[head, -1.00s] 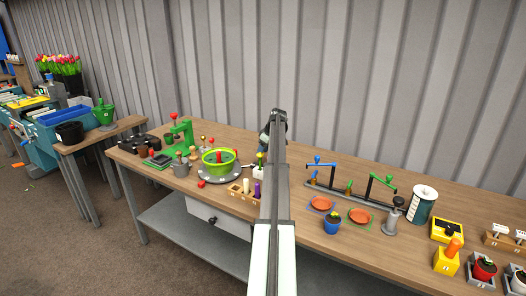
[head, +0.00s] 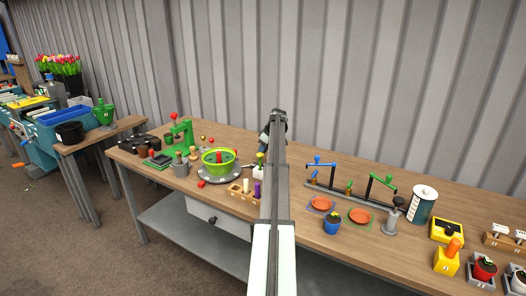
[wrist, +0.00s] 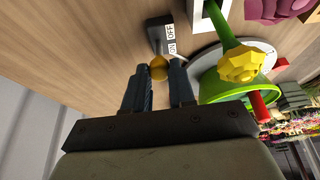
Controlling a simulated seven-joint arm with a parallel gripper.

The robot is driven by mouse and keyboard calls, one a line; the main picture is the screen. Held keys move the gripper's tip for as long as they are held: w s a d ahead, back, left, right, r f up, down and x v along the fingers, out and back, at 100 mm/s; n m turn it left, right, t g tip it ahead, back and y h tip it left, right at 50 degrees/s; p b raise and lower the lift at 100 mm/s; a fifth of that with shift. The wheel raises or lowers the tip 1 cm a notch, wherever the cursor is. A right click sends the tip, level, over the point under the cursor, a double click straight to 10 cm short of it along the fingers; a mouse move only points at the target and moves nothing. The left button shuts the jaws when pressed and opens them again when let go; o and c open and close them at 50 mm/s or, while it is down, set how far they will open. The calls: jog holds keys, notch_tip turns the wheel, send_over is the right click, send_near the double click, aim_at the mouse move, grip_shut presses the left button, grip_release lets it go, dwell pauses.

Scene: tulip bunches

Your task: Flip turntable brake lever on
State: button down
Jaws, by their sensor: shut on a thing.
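The brake lever's dark base (wrist: 158,34) with a white ON/OFF label stands on the wooden bench in the wrist view. Its round yellow knob (wrist: 158,69) sits between the two fingers of my gripper (wrist: 160,77), which is shut on it. The knob appears nearer the ON end of the label than the OFF end. The turntable (head: 219,175) is a grey disc bearing a green bowl (head: 205,159); the bowl also shows right of the fingers in the wrist view (wrist: 209,88). In the head view my arm hides the lever and my fingertips.
A yellow tulip (wrist: 243,66) in a white holder (wrist: 204,20) stands close beside my gripper. A wooden block with coloured pegs (head: 241,191) sits in front of the turntable. A corrugated wall (head: 380,80) rises behind the bench. Bench wood left of the fingers is clear in the wrist view.

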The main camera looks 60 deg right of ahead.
jog(key=shift+w, duration=0.1)
jog(key=w+g, duration=0.3)
jog(key=shift+w+d+r+g, duration=0.1)
jog(key=shift+w+r+g, duration=0.1)
jog(key=shift+r+g, duration=0.15)
jog(key=shift+w+f+g, duration=0.2)
jog(key=shift+w+g, duration=0.55)
jog(key=shift+g, duration=0.25)
jog(key=shift+w+f+g, duration=0.15)
jog(key=shift+w+g, duration=0.55)
jog(key=shift+g, duration=0.25)
jog(key=c, duration=0.9)
grip_release()
jog(key=shift+c, duration=0.2)
jog(key=v, duration=1.3)
jog(key=shift+w+r, duration=0.2)
jog(key=shift+r, duration=0.15)
